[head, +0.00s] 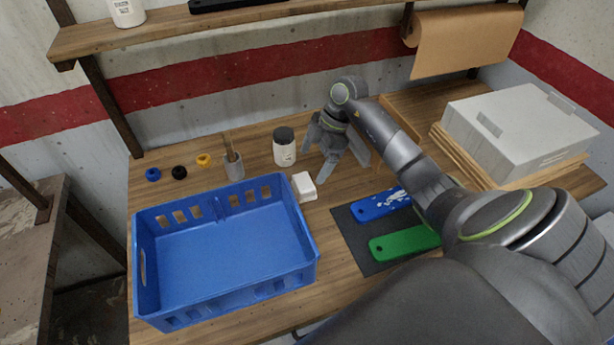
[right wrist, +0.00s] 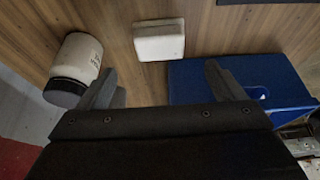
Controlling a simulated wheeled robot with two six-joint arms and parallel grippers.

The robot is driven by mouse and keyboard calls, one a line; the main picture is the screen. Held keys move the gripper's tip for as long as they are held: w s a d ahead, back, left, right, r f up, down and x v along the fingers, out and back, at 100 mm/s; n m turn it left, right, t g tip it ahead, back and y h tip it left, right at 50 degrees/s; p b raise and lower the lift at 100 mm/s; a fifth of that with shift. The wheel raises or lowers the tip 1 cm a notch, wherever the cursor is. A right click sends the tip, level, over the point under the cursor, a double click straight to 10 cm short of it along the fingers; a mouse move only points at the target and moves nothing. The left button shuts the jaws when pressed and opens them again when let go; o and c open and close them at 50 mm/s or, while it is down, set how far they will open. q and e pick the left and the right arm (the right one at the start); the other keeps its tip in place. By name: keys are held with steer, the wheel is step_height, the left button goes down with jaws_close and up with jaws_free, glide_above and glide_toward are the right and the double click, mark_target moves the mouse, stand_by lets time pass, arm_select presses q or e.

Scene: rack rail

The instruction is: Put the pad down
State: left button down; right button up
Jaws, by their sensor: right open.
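The pad, a small white block (head: 304,186), lies on the wooden table beside the back right corner of the blue crate (head: 225,284). In the right wrist view the pad (right wrist: 159,40) lies ahead of the two fingers, with clear space between it and them. My right gripper (head: 328,166) is open above the table, a little to the right of the pad and of the white jar (head: 285,152). Nothing shows between its fingers, which also show in the right wrist view (right wrist: 165,88). My left gripper is out of view.
A dark mat (head: 358,250) carries a blue bar (head: 378,206) and a green bar (head: 400,243). A grey cup (head: 234,170) and small coloured rings stand behind the crate. A grey box (head: 520,128) sits at the back right. The crate looks empty.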

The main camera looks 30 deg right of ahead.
steer(key=shift+b+v, duration=0.3)
steer(key=shift+v, duration=1.7)
steer(key=shift+s+f, duration=0.1)
steer(key=shift+s, duration=0.05)
